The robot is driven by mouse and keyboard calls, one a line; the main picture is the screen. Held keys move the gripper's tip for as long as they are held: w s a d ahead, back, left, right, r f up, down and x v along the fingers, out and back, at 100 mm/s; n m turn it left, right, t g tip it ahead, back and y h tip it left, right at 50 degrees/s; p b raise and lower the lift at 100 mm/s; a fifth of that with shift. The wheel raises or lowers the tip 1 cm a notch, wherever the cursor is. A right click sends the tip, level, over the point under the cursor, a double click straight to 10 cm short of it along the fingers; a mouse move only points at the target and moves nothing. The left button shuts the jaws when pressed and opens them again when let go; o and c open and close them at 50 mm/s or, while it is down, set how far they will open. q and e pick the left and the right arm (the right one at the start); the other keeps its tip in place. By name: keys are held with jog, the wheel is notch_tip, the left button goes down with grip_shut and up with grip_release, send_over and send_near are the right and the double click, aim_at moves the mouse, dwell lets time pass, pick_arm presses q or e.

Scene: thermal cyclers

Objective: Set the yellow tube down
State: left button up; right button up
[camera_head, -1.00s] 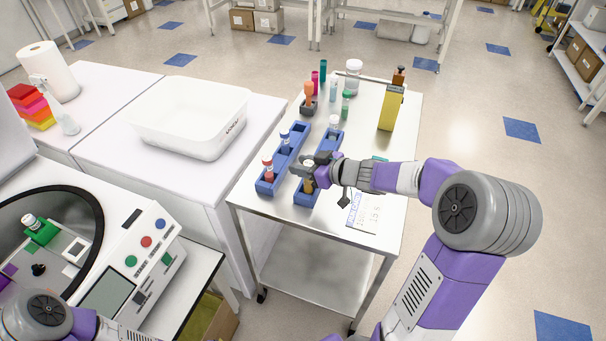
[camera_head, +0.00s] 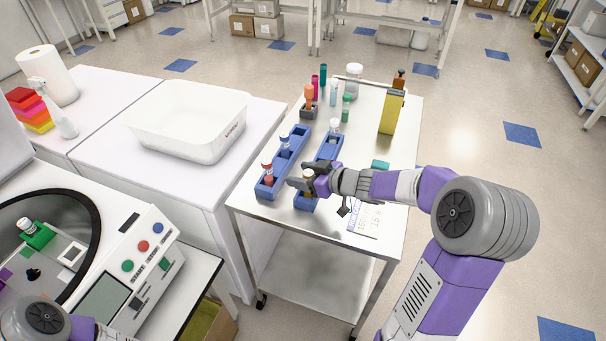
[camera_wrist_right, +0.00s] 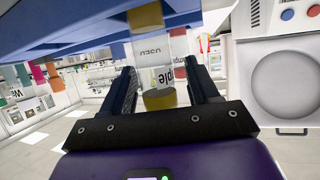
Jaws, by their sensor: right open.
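The yellow tube (camera_head: 308,174) stands in the near end of the right blue rack (camera_head: 329,150) on the steel cart. In the right wrist view the labelled tube (camera_wrist_right: 158,76) is between my spread fingers, with a gap on each side. My right gripper (camera_head: 305,181) is open around the tube, low at the rack's near end, and partly hides it. I cannot see how deep the tube sits in its slot. My left gripper is out of view; only part of the left arm shows at the lower left.
A second blue rack (camera_head: 285,157) with a red-capped tube (camera_head: 267,170) stands just left. Bottles, a yellow box (camera_head: 391,111) and small tubes stand at the cart's back. A white bin (camera_head: 190,122) is on the left table. Paper (camera_head: 366,215) lies on the cart's right front.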

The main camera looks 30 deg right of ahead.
jog(key=shift+s+d+r, duration=0.1)
jog(key=shift+s+r, duration=0.1)
jog(key=shift+r, duration=0.1)
jog(key=p+v, duration=0.5)
jog(key=v, duration=0.6)
jog(key=shift+s, duration=0.2)
jog(key=shift+d+r, duration=0.1)
jog(key=shift+r, duration=0.05)
